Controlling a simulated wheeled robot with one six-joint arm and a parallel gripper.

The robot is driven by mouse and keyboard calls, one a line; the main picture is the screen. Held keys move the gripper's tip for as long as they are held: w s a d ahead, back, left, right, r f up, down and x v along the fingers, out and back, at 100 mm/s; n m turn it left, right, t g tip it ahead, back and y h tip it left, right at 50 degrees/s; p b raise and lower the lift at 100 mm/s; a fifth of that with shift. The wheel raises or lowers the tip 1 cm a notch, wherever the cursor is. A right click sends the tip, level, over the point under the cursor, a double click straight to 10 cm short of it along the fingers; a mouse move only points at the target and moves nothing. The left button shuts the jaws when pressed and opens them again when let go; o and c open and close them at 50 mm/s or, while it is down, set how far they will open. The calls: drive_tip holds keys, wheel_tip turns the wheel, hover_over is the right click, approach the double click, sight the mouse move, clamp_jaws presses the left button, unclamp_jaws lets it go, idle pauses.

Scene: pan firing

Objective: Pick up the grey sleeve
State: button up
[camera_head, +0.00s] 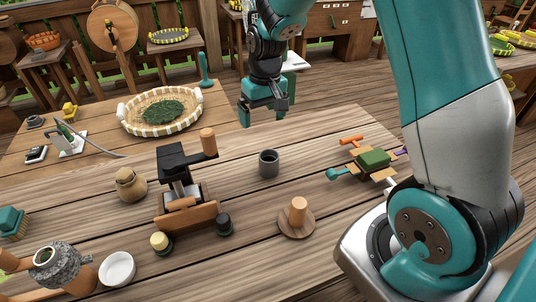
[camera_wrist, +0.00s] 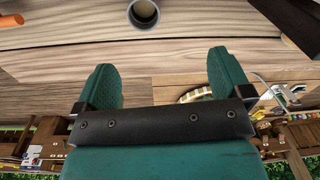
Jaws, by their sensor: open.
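The grey sleeve (camera_head: 268,163) is a small dark grey hollow cylinder standing upright on the wooden table, near the middle. It also shows in the wrist view, where the sleeve (camera_wrist: 143,14) is at the top edge with its round opening visible. My gripper (camera_head: 264,113) is above the table behind the sleeve, apart from it. In the wrist view the two green fingers of my gripper (camera_wrist: 161,78) are spread wide with nothing between them.
A black and wooden press (camera_head: 184,200) stands left of the sleeve. A wooden disc with a peg (camera_head: 297,217) is in front, and a green-topped block (camera_head: 373,160) with tools lies right. A round woven tray (camera_head: 129,126) sits at back left. Table around the sleeve is clear.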

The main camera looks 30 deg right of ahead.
wheel_tip(320, 180, down, 2)
drive_tip(key=w+d, duration=0.2)
drive_tip(key=d, duration=0.1)
drive_tip(key=p, duration=0.4)
hover_over(269, 161)
drive_tip(key=s, duration=0.1)
drive_tip(key=shift+m+h, duration=0.3)
drive_tip(key=shift+m, duration=0.1)
drive_tip(key=f, duration=1.1)
drive_tip(key=shift+s+a+f, duration=0.2)
drive_tip(key=shift+a, duration=0.2)
drive_tip(key=shift+s+a+f+p, duration=0.1)
drive_tip(key=shift+f+p, duration=1)
drive_tip(key=shift+f, duration=1.95)
drive_tip(key=c, duration=1.1)
drive_tip(key=shift+r, duration=0.1)
